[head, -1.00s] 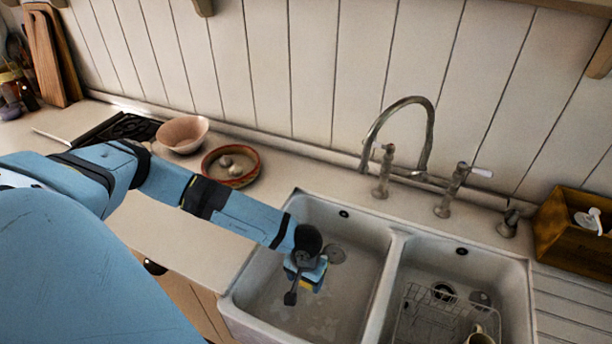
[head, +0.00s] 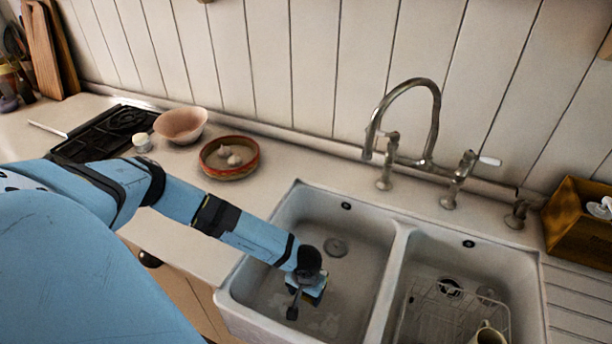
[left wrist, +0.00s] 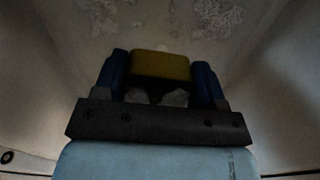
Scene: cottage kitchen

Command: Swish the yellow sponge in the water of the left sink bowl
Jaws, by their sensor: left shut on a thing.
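My left gripper (head: 308,292) reaches down into the left sink bowl (head: 283,240). In the left wrist view, the yellow sponge (left wrist: 160,66) sits between the two blue fingers of my left gripper (left wrist: 161,75), which is shut on it. In the head view the gripper hides most of the sponge. Pale, foamy-looking patches show on the bowl floor near the gripper. I cannot tell the water level or whether the sponge touches the water. My right gripper is not in view.
The tap (head: 432,125) stands behind the sink. The right sink bowl (head: 410,268) holds a wire rack (head: 430,305) and a mug (head: 487,334). A red-rimmed dish (head: 232,174), a pink bowl (head: 181,124) and a hob (head: 95,138) lie left along the counter. A wooden box (head: 572,235) stands at right.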

